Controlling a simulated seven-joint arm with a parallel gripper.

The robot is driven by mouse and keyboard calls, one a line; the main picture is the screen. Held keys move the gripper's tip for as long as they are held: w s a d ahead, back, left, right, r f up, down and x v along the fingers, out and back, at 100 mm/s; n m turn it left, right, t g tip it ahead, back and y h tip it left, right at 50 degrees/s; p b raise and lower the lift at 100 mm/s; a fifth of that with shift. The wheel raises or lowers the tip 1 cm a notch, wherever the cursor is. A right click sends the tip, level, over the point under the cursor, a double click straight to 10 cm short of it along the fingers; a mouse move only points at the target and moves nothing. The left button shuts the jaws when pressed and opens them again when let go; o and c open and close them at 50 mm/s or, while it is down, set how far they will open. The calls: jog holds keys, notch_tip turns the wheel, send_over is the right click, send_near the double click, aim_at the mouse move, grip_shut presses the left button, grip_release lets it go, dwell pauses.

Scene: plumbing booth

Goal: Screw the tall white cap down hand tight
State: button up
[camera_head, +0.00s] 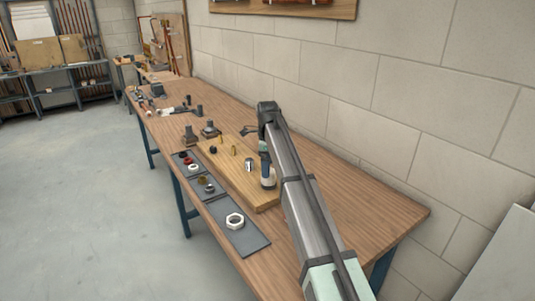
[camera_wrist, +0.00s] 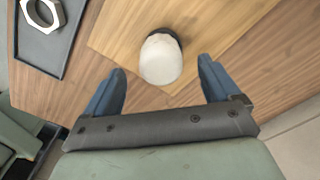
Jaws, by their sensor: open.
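The tall white cap (camera_wrist: 160,62) shows in the wrist view, over the wooden board (camera_wrist: 120,35), with a dark band behind its upper edge. My gripper (camera_wrist: 162,66) is open, with its two blue fingers spread to the left and right of the cap. Clear gaps show on both sides, and neither finger touches the cap. In the head view my gripper (camera_head: 267,172) is over the right part of the board (camera_head: 232,171). My arm and gripper largely hide the cap there. The thread under the cap is hidden, so I cannot tell how far down it sits.
A white hex nut (camera_head: 235,219) lies on a dark tray (camera_head: 251,243) at the bench's front edge. A metal cylinder (camera_head: 249,165) and small fittings stand on the board. More dark trays lie left. The bench (camera_head: 375,215) is clear on the right, with a block wall behind.

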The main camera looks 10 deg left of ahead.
jog(key=shift+f, duration=2.45)
jog(key=shift+c, duration=0.3)
jog(key=c, duration=1)
jog(key=m, duration=0.4)
jog(key=shift+w+m, duration=0.1)
jog(key=shift+m, duration=0.3)
jog(key=shift+c, duration=0.2)
jog(key=m, duration=0.4)
jog(key=shift+f, duration=0.15)
